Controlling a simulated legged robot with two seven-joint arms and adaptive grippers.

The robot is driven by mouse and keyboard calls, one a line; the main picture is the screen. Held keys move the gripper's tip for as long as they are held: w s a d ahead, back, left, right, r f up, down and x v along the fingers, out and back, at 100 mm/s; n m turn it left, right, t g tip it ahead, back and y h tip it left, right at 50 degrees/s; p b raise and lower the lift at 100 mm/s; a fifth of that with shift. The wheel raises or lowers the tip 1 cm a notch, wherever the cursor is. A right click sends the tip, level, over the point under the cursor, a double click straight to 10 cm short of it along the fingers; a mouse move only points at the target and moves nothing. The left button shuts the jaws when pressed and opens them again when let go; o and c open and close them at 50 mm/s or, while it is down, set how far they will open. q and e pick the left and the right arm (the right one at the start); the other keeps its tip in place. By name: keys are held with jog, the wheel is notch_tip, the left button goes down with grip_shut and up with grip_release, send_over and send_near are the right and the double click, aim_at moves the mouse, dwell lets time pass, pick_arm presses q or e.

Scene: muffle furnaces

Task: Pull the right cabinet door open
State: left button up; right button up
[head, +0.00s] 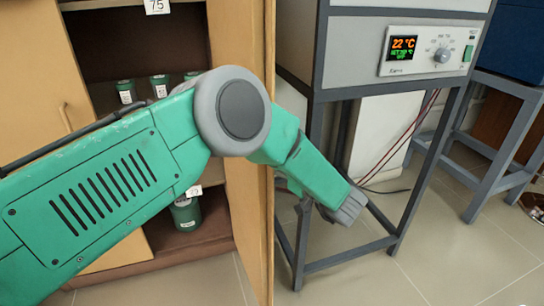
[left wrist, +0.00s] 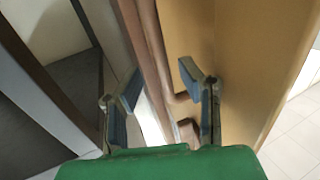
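The right cabinet door (head: 258,215) stands swung out from the cabinet, seen nearly edge-on in the head view. My left arm crosses in front of it, and its far end hangs on the door's right side. The left wrist view shows my left gripper (left wrist: 160,85) open, fingers spread. The tan door panel (left wrist: 235,65) lies behind and beside the right finger. Brown wooden strips (left wrist: 152,50), with a hooked end, run between the fingers; I cannot tell whether they are handle or door edge. Contact is unclear. My right gripper is not in view.
A furnace (head: 395,45) on a grey metal stand (head: 350,258) is close right of the door. Floor at the lower right is clear.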

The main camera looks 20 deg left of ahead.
pick_arm(q)
jog(key=v, duration=0.9)
jog(key=shift+d, duration=0.5)
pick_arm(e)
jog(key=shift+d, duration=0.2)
pick_arm(q)
jog(key=shift+a, duration=0.1)
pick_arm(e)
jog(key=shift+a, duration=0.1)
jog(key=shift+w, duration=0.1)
